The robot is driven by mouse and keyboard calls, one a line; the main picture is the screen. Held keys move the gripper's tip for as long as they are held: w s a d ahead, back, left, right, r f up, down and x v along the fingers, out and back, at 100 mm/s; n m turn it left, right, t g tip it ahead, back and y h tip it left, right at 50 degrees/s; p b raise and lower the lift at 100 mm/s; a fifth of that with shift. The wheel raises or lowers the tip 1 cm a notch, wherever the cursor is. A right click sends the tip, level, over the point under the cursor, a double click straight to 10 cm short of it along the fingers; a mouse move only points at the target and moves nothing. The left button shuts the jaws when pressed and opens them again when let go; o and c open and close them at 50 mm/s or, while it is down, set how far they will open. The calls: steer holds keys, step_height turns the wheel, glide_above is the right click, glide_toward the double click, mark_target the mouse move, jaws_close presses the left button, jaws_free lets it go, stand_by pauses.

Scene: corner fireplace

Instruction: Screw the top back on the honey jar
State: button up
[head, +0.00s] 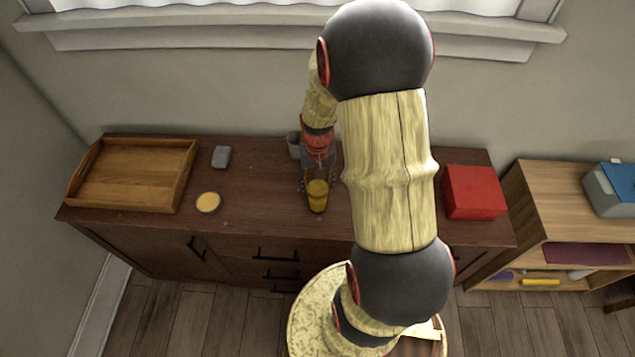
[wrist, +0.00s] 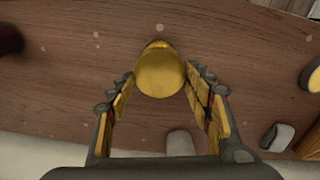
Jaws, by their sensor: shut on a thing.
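The honey jar (head: 317,202), amber-coloured, stands upright on the dark wooden sideboard, near its front edge. My gripper (head: 317,183) points down over it, with its fingers on both sides of a round gold top. In the wrist view this top (wrist: 160,74) fills the space between the fingertips of my gripper (wrist: 160,80), which is shut on it. A sliver of the jar (wrist: 156,45) shows past the top's far edge; the rest is hidden beneath. I cannot tell whether the top touches the jar's rim.
A wooden tray (head: 135,172), a grey block (head: 221,156) and a round yellow-topped item (head: 208,202) are on the left of the sideboard. A grey cup (head: 293,144) stands close behind my gripper. A red box (head: 474,192) is at right.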

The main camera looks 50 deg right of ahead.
steer(key=shift+f+b, duration=0.3)
steer(key=shift+f, duration=0.25)
stand_by(1.0)
steer(key=shift+m+p, duration=0.3)
steer(key=shift+m, duration=1.2)
steer(key=shift+m, duration=0.6)
steer(key=shift+m+p, duration=0.3)
steer(key=shift+m, duration=0.6)
steer(key=shift+m, duration=1.5)
